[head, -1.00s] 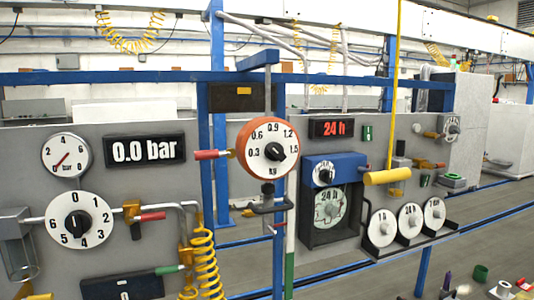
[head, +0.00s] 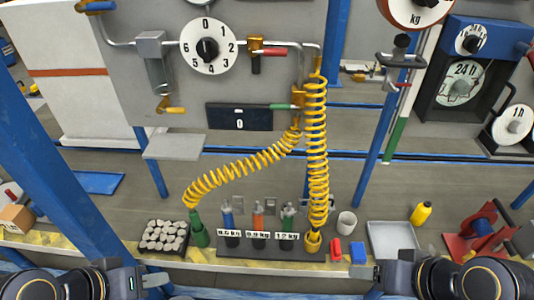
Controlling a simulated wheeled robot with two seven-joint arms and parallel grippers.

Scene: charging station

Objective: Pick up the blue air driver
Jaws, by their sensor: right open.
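The blue air driver (head: 228,216) stands upright in the leftmost holder of a dark rack (head: 284,248) on the bench in the head view. Beside it in the same rack stand an orange driver (head: 258,216) and a grey-green driver (head: 288,216). My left gripper (head: 156,282) is at the lower left, in front of the bench and apart from the blue driver. It is seen edge-on, so its jaw gap is unclear. My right gripper (head: 367,272) is open and empty at the lower right, also apart from the driver.
Yellow coiled hoses (head: 317,150) hang down to the bench; one ends at a green fitting (head: 198,233) left of the rack. A tray of grey pieces (head: 164,223) is further left. A white cup (head: 346,223), a grey tray (head: 392,226) and a yellow bottle (head: 421,213) are to the right.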

